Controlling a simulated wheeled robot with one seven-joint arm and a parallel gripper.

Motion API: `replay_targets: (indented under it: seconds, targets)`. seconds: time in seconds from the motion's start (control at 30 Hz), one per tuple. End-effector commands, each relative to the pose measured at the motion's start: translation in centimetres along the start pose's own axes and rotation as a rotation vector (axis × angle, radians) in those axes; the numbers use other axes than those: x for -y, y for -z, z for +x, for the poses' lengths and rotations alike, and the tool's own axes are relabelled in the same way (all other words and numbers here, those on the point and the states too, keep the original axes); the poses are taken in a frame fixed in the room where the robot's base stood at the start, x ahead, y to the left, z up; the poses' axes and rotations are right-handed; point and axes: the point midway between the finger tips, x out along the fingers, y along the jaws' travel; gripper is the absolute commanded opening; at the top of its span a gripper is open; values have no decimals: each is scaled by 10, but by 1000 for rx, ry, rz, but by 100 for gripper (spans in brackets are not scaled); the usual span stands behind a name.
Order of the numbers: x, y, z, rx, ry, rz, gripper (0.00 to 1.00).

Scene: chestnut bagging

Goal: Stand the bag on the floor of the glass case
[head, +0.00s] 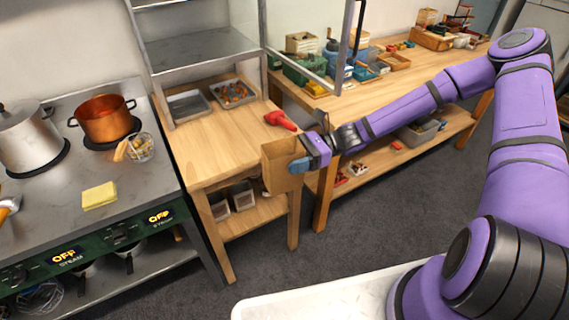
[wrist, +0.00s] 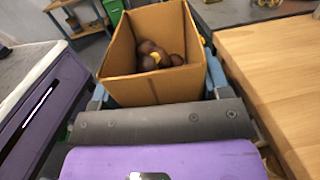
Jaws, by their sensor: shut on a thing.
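A brown paper bag (head: 281,167), open at the top, is held upright in my gripper (head: 296,165) in front of the wooden table's right front corner. In the wrist view the bag (wrist: 150,90) contains several dark brown chestnuts (wrist: 155,55) and a small yellow piece. My gripper (wrist: 158,95) is shut on the bag, with blue fingers along its sides. The glass case (head: 200,50) stands at the back of the table, with a metal shelf and a glass pane swung out to the right.
Metal trays (head: 187,105) and (head: 234,92) sit at the table's back, the right one holding chestnuts. A red-handled tool (head: 281,120) lies near the table's right edge. A stove (head: 85,150) with pots stands left. The table's middle (head: 215,140) is bare.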

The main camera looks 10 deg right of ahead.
Motion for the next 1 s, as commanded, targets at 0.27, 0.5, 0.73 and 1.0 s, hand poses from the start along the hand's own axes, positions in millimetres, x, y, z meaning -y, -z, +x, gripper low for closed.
replay_targets:
  seconds: [0.27,0.5,0.73,1.0]
  targets:
    - [29,-11,-53,0,205,-1,17]
    - [75,-28,-134,2,530,-1,17]
    - [109,-40,-191,2,761,0,17]
    - [119,-43,-204,-4,821,0,17]
